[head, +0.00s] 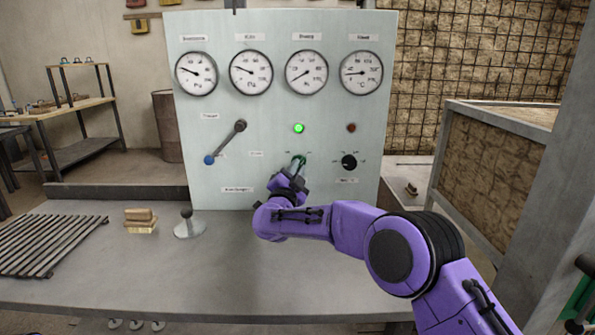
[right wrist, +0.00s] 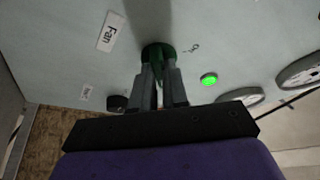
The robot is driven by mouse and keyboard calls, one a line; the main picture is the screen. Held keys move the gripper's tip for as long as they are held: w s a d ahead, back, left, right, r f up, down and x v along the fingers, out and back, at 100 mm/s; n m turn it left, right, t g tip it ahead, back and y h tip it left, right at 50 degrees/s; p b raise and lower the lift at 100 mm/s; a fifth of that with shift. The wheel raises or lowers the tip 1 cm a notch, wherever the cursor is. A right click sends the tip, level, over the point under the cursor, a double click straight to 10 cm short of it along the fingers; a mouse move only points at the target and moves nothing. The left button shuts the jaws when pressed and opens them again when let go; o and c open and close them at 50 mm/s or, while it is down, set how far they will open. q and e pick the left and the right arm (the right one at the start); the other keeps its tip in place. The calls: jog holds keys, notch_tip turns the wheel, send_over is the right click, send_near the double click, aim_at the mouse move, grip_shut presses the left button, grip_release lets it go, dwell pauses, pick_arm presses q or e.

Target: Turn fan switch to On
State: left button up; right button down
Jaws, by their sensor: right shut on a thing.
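The control panel (head: 225,150) stands upright at the back of the grey table. The fan switch (right wrist: 157,50) is a round dark knob in the right wrist view, beside the "Fan" label (right wrist: 112,32). My right gripper (head: 298,164) reaches the panel, and its fingers are shut on this knob. The fingers (right wrist: 159,68) hide part of the knob, so I cannot tell its exact setting. A green lamp (head: 299,128) glows above it; it also shows in the right wrist view (right wrist: 209,79). My left gripper is not in view.
A black knob (head: 349,161) sits right of the fan switch, under an unlit brown lamp (head: 351,128). A lever with a blue end (head: 209,160) is at left.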

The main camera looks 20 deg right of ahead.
jog(key=shift+f, duration=0.2)
jog(key=c, duration=1.1)
grip_release()
jog(key=shift+c, duration=0.2)
jog(key=shift+s+r, duration=0.1)
jog(key=shift+r, duration=0.05)
jog(key=v, duration=1)
jog(key=shift+s+a+b, duration=0.2)
jog(key=shift+b, duration=0.2)
jog(key=shift+d, duration=0.1)
